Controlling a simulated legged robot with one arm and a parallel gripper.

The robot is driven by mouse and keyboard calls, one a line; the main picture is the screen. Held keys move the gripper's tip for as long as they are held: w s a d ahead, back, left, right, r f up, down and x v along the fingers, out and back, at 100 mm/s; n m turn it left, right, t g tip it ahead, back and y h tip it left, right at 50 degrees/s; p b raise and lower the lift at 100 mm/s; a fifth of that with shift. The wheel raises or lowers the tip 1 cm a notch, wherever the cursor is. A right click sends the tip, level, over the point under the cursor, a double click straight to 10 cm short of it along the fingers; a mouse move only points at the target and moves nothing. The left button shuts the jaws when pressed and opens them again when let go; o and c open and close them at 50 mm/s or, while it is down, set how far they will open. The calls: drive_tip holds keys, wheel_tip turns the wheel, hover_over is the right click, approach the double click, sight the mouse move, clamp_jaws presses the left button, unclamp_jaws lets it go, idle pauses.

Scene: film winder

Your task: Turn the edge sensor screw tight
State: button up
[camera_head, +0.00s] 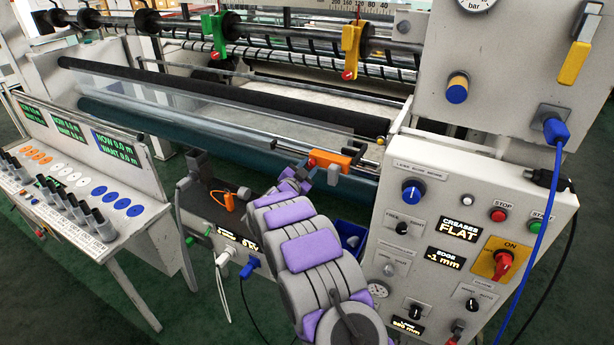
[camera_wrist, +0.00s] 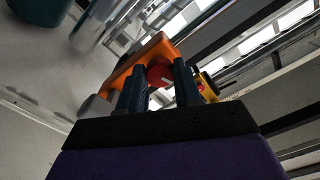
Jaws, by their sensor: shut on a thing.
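The orange edge sensor (camera_head: 332,158) sits on a thin rod at the middle of the winder in the head view. In the wrist view its orange bracket (camera_wrist: 142,62) slants across just beyond my fingers. A round red screw head with a pale mark (camera_wrist: 159,76) shows between the two dark fingers of my gripper (camera_wrist: 160,72). My gripper is shut on this screw. In the head view my gripper (camera_head: 306,170) is beside the left end of the sensor, and the screw is hidden there. The edge display (camera_head: 445,259) reads -1 mm.
A control panel (camera_head: 470,190) with knobs and buttons stands close on the right; its creases display (camera_head: 458,230) reads FLAT. A black roller (camera_head: 230,95) and clear film lie behind the sensor. A button console (camera_head: 85,190) stands at the left. A blue cable (camera_head: 545,230) hangs at the right.

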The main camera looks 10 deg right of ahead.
drive_tip(key=m+b, duration=0.3)
drive_tip(key=b, duration=0.1)
drive_tip(key=shift+f+m, duration=0.3)
drive_tip(key=shift+m, duration=0.1)
drive_tip(key=m+b, duration=0.4)
drive_tip(key=b, duration=0.2)
drive_tip(key=shift+m, duration=0.3)
drive_tip(key=m+b, duration=0.3)
drive_tip(key=b, duration=0.1)
drive_tip(key=shift+f+b, duration=0.1)
drive_tip(key=shift+b, duration=0.2)
drive_tip(key=m+b, duration=0.4)
drive_tip(key=o, duration=1)
drive_tip(key=shift+o, duration=0.2)
drive_tip(key=shift+r, duration=0.2)
drive_tip(key=shift+s, duration=0.1)
